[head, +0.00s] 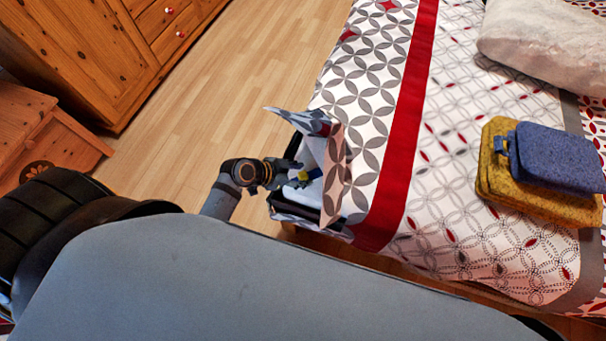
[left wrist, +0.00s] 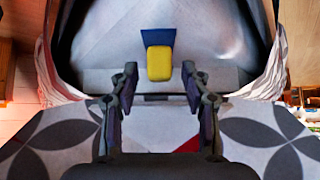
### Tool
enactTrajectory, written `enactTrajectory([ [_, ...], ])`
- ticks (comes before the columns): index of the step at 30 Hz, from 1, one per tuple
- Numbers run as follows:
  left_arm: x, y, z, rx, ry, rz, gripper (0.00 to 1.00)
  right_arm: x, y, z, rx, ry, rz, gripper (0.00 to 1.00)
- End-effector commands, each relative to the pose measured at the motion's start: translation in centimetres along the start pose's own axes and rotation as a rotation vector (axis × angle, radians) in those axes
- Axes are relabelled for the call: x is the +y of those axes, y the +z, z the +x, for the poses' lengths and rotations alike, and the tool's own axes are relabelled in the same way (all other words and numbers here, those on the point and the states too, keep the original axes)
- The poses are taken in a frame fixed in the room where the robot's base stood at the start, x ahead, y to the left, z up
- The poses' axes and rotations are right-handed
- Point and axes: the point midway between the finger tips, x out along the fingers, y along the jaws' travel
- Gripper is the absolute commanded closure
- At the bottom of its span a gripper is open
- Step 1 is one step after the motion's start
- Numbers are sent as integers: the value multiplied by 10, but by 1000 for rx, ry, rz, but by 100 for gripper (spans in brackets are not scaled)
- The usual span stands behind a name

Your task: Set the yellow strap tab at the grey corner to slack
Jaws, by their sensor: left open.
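In the head view the yellow tab (head: 303,175) is small and partly hidden by my gripper. My left gripper (head: 291,176) reaches in from the left at the bed's corner. In the left wrist view its two fingers (left wrist: 159,75) are open, one on each side of the tab, with gaps to both. I cannot tell its depth from the tab. My right gripper is not in view.
Patterned cloth (head: 352,95) covers the bed, and a raised flap (head: 336,165) stands beside the gripper. Blue (head: 555,155) and yellow (head: 530,200) pads lie on the bed at right. Wooden drawers (head: 85,50) stand at left. The wooden floor (head: 225,85) between is clear.

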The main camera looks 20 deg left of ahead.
Motion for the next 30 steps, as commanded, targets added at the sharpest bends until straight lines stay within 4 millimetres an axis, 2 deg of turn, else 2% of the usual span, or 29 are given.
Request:
enactTrajectory([
  [4,0,0,12,1,0,-1,53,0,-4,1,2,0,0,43],
  [12,0,0,14,-1,1,1,53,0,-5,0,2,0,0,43],
  [23,0,0,14,-1,1,0,100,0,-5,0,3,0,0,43],
  [30,0,0,13,-1,1,0,100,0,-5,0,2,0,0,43],
])
